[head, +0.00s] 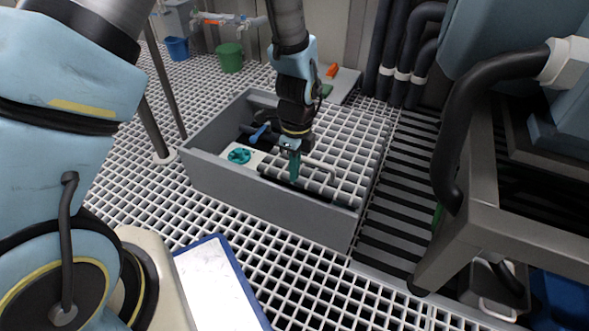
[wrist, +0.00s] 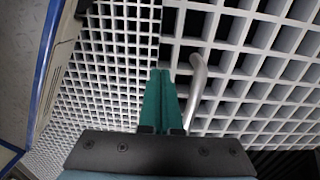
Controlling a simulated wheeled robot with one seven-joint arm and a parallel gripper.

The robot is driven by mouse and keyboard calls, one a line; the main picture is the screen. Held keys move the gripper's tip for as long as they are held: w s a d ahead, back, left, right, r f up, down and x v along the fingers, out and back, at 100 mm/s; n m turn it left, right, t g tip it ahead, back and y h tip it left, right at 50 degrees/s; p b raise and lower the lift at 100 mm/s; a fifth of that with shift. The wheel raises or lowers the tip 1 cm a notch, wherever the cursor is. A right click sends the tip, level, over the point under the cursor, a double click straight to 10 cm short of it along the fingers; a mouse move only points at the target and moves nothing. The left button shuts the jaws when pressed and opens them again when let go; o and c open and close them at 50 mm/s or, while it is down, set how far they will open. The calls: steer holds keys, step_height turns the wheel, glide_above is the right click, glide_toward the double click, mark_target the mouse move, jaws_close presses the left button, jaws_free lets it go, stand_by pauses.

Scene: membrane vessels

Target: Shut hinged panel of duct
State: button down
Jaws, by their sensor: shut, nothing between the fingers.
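The duct (head: 262,208) is a grey rectangular box set in the grated floor. Its hinged panel (head: 350,138) is a white grating over the right part of the duct; the left part is uncovered. The panel's exact tilt is hard to tell. A pale curved handle (head: 322,166) is on the panel; in the wrist view the handle (wrist: 197,85) is just right of the fingers. My gripper (head: 294,178) has its teal fingers together, empty, pointing down beside the handle near the panel's edge. The wrist view shows the gripper (wrist: 162,75) over grating; contact cannot be told.
Inside the uncovered part are a teal handwheel (head: 239,156) and a blue-handled item (head: 258,133). A blue-edged white board (head: 218,285) lies in front. Dark pipes (head: 405,55) and a grey stand (head: 480,180) bound the right. Green (head: 229,58) and blue (head: 177,48) buckets stand behind.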

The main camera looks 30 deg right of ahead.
mark_target(293, 194)
steer(key=shift+f, duration=0.1)
steer(key=shift+s+a+f+b, duration=0.15)
steer(key=shift+a+f+b, duration=0.05)
steer(key=shift+f, duration=0.85)
steer(key=shift+s+a+f+b, duration=0.1)
steer(key=shift+a+f+b, duration=0.1)
steer(key=shift+f, duration=0.8)
steer(key=shift+d, duration=0.1)
steer(key=shift+r+p, duration=0.65)
steer(key=shift+p, duration=0.05)
step_height(293, 194, up, 14)
steer(key=p, duration=0.7)
steer(key=shift+w+d, duration=0.15)
